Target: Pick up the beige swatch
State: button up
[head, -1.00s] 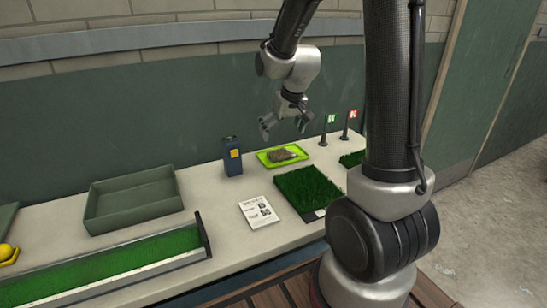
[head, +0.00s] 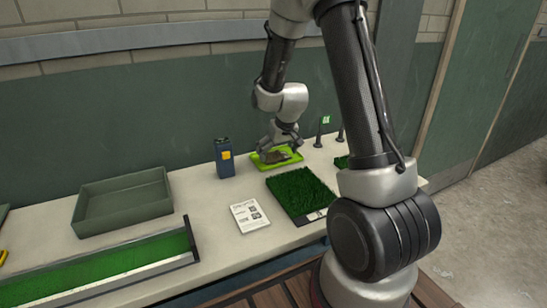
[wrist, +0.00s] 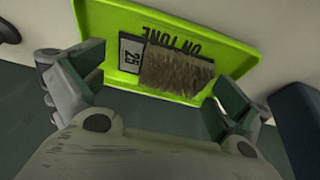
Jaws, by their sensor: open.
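The beige swatch (wrist: 178,72) is a brown-beige, bristly square with a label marked 25 at its left end in the wrist view. It lies on a lime-green tray (wrist: 215,35) printed "ON TUNE". In the head view the swatch (head: 276,157) sits on the tray (head: 294,160), partly hidden by my gripper. My gripper (head: 279,146) is over the tray, pointing down. In the wrist view my gripper (wrist: 152,100) is open, with its fingers to either side of the swatch and nothing between them. I cannot tell its exact height above the swatch.
A dark blue box with a yellow label (head: 225,158) stands left of the tray. A green turf square (head: 300,190) and a printed card (head: 249,215) lie in front. A grey-green bin (head: 124,205) and a turf channel (head: 110,275) are at left. Small flag posts (head: 321,130) stand right.

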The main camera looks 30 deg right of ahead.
jog(key=c, duration=1)
jog(key=shift+c, duration=0.2)
